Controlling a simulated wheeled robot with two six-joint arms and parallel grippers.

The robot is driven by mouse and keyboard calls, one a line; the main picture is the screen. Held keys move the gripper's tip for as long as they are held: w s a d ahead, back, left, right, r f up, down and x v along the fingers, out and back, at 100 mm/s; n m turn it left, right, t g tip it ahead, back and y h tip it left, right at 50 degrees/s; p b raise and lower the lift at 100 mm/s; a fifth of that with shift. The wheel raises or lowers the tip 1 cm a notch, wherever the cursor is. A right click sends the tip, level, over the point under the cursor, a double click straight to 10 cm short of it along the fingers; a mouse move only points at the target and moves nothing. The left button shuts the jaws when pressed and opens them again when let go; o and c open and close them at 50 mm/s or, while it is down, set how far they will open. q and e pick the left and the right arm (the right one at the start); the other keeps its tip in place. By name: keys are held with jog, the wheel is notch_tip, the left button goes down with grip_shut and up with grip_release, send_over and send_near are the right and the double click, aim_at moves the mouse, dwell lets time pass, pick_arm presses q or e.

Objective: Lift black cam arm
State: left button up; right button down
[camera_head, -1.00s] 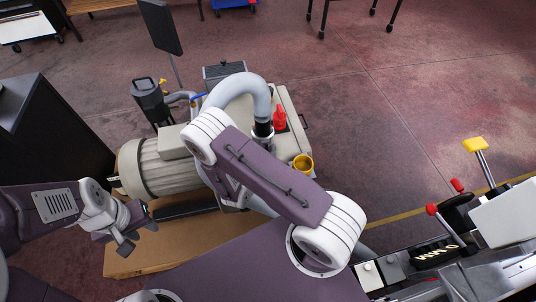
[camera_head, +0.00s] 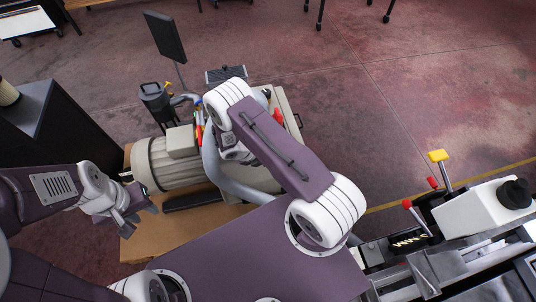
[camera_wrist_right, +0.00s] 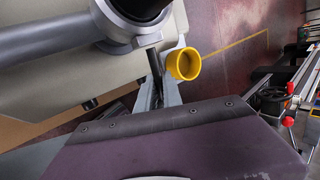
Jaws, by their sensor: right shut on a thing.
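In the right wrist view, a black coupling (camera_wrist_right: 140,12) on the grey hose (camera_wrist_right: 50,38) sits on the beige pump housing at the top. A thin dark arm (camera_wrist_right: 152,58), which looks like the black cam arm, hangs below it between my right fingertips. My right gripper (camera_wrist_right: 157,82) is shut on it, just left of a yellow cup-shaped part (camera_wrist_right: 184,65). In the head view my right forearm hides the coupling and this gripper. My left gripper (camera_head: 138,219) hangs at the left, empty, with its fingers apart, near the pump's wooden-coloured base.
The ribbed pump motor (camera_head: 160,168) and cardboard-coloured base (camera_head: 140,243) lie close to my left gripper. A black cabinet (camera_head: 60,130) stands at the left. A machine with a yellow-knobbed lever (camera_head: 438,156) and red knobs stands at the right.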

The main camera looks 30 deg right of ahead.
jog(key=shift+r+g+p, duration=0.25)
jog(key=shift+g+p, duration=0.15)
jog(key=shift+g, duration=0.1)
jog(key=shift+n, duration=0.3)
jog(key=c, duration=1.5)
grip_release()
jog(key=v, duration=0.9)
jog(key=shift+r, duration=0.1)
jog(key=shift+d, duration=0.1)
